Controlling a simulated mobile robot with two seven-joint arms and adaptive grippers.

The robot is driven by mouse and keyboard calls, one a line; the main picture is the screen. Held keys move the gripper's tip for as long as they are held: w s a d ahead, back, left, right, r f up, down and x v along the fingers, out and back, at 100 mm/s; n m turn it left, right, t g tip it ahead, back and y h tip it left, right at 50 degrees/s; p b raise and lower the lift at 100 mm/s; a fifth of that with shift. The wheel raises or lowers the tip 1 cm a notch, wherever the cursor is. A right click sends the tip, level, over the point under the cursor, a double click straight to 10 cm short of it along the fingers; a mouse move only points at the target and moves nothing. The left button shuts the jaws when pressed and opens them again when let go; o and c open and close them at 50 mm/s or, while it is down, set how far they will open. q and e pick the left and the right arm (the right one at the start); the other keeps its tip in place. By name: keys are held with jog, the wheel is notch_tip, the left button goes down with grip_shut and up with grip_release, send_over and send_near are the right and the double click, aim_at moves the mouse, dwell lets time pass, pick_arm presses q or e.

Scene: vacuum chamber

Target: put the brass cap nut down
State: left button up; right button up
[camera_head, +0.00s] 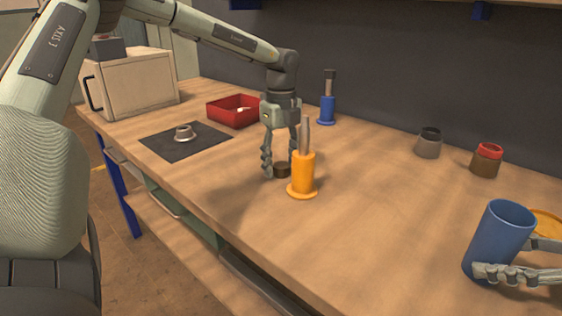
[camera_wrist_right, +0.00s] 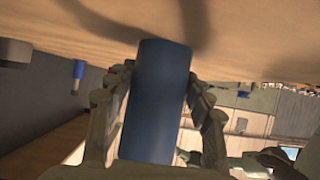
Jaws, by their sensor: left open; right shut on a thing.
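A small dark brown round piece (camera_head: 283,170), perhaps the brass cap nut, sits on the workbench just left of an orange holder (camera_head: 303,172). Its colour reads dark, so I cannot be sure it is brass. My left gripper (camera_head: 280,167) points down with its open fingers on either side of this piece, low over the bench. Whether a finger touches it is not clear. My right gripper (camera_head: 500,268) is shut on a blue cup (camera_head: 498,238) at the lower right. The cup also fills the middle of the right wrist view (camera_wrist_right: 157,100), between the fingers.
The orange holder with its upright grey tool stands close beside my left gripper. A red bin (camera_head: 226,115), a black mat (camera_head: 180,151) with a metal flanged part (camera_head: 184,132), and a blue holder (camera_head: 327,110) lie farther back. Two jars stand at right. The bench's centre front is clear.

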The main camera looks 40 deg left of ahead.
aim_at(280, 165)
pick_arm(q)
notch_tip(280, 165, up, 11)
jog(key=shift+r, duration=0.15)
jog(key=shift+o, duration=0.5)
jog(key=shift+r, duration=0.35)
notch_tip(280, 165, down, 12)
jog(key=m, duration=0.2)
jog(key=shift+d+m, duration=0.1)
jog(key=shift+m, duration=0.3)
jog(key=shift+c, duration=0.3)
jog(key=c, duration=1.1)
jog(key=shift+o, duration=0.2)
jog(key=shift+r, duration=0.1)
